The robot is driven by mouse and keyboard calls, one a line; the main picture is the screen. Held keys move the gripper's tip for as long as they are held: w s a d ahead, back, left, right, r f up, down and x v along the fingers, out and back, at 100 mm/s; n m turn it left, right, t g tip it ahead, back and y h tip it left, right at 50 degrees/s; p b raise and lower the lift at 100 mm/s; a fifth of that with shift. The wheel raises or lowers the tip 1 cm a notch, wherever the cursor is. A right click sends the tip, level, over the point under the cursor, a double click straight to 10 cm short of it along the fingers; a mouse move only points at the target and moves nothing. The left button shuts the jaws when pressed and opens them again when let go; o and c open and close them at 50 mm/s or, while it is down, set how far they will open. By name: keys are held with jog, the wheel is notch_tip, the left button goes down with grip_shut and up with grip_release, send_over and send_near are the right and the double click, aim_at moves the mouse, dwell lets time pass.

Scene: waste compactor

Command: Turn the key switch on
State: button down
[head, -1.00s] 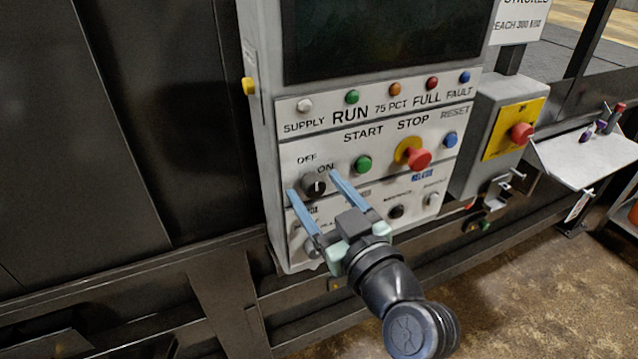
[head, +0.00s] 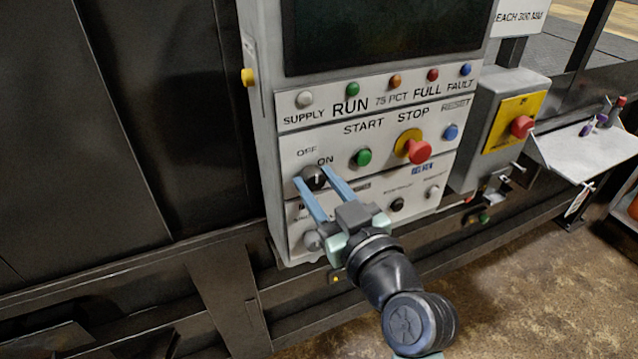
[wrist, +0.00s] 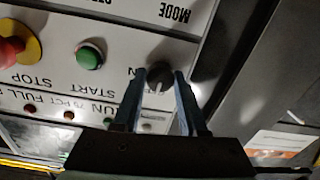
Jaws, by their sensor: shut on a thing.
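The key switch (head: 314,177) is a round black knob with a light pointer line, on the panel's left side below the OFF and ON labels. In the wrist view the knob (wrist: 159,77) sits between my fingertips, and its pointer line runs roughly straight up and down the picture. My gripper (head: 312,174) is shut on the knob, with one blue finger on each side. It also shows in the wrist view (wrist: 162,75). The fingers hide part of the panel below the knob.
Right of the knob are the green START button (head: 361,158) and the red STOP button (head: 419,151) on its yellow ring. A row of indicator lamps runs above. A second red button (head: 522,126) on a yellow plate stands further right. More small controls sit below.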

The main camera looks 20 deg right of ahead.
jog(key=m, duration=0.5)
jog(key=shift+m, duration=0.3)
jog(key=m+p, duration=0.1)
jog(key=m, duration=0.5)
jog(key=shift+f, duration=0.1)
dwell(0.3)
jog(key=shift+c, duration=2.2)
grip_release()
